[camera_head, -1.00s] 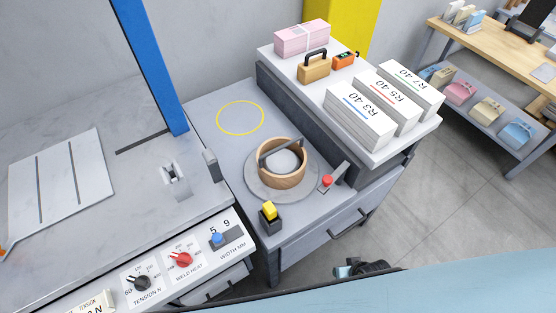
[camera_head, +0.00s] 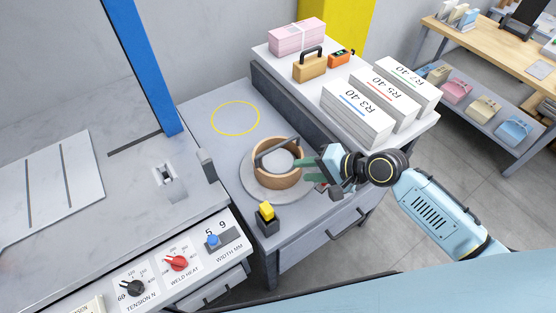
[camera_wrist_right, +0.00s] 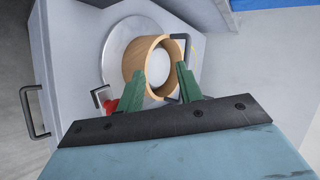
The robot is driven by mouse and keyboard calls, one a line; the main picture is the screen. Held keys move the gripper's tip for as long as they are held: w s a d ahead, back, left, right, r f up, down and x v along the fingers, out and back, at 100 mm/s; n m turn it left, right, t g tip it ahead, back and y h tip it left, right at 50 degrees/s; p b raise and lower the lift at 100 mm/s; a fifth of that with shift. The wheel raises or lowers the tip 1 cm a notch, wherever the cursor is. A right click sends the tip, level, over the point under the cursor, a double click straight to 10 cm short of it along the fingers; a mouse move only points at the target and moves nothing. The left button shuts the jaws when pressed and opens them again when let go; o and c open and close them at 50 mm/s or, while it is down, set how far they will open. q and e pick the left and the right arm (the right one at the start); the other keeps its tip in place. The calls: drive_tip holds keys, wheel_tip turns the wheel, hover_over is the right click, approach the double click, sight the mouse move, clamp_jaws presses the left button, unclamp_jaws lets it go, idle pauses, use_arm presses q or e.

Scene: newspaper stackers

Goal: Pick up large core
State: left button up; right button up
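The large core (camera_head: 276,181) is a tan ring with a pale centre, standing on a round grey plate (camera_head: 247,182) on the counter. I cannot tell whether a finger touches the core. My left gripper is not in view.
A black block with a yellow top (camera_head: 267,212) stands in front of the plate. A red knob (camera_wrist_right: 111,105) is close to the right gripper's fingers. A raised shelf with paper stacks (camera_head: 357,113) stands behind. The counter inside the yellow circle is clear.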

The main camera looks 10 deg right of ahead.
sight(282, 145)
drive_tip(key=w+d+r+m+t, duration=0.1)
drive_tip(key=w+d+r+m, duration=0.15)
drive_tip(key=w, duration=0.25)
drive_tip(key=shift+m, duration=0.55)
drive_tip(key=x, duration=0.3)
drive_tip(key=b+x, duration=0.1)
drive_tip(key=x, duration=0.3)
drive_tip(key=shift+d+f, duration=0.15)
drive_tip(key=shift+f, duration=0.2)
drive_tip(key=b+x, duration=0.1)
drive_tip(key=x, duration=0.1)
drive_tip(key=b+x, duration=0.1)
drive_tip(key=x, duration=0.2)
drive_tip(key=shift+w+a+r, duration=0.25)
drive_tip(key=shift+a, duration=0.05)
drive_tip(key=shift+w+a+f, duration=0.15)
drive_tip(key=shift+w, duration=0.05)
drive_tip(key=c, duration=0.7)
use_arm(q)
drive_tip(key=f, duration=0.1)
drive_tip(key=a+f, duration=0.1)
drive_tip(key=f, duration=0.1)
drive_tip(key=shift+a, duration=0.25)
use_arm(e)
clamp_jaws()
